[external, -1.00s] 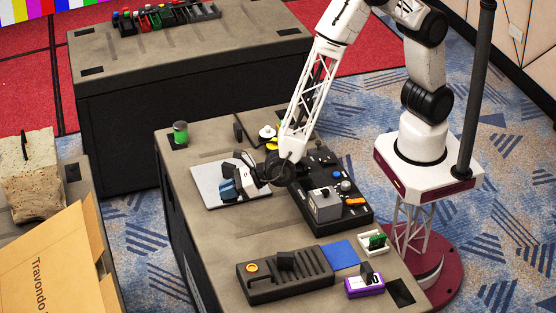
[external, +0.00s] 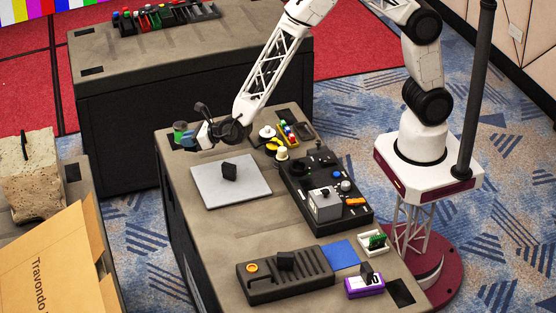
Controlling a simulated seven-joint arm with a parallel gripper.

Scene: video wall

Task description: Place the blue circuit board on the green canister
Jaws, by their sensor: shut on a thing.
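The green canister (external: 180,127) stands at the far left corner of the table, partly hidden by my gripper. My gripper (external: 196,135) is shut on the blue circuit board (external: 187,139), which is small and mostly covered by the fingers. The board is right beside the canister in the picture, overlapping its near side. I cannot tell whether the two touch or how high the board is.
A pale grey plate (external: 210,190) with a black block (external: 230,172) on it lies in front of my gripper. A black control panel (external: 298,190) stands to the right. Yellow and white items (external: 272,147) sit behind it. A dark slotted tray (external: 285,275) is nearer the front.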

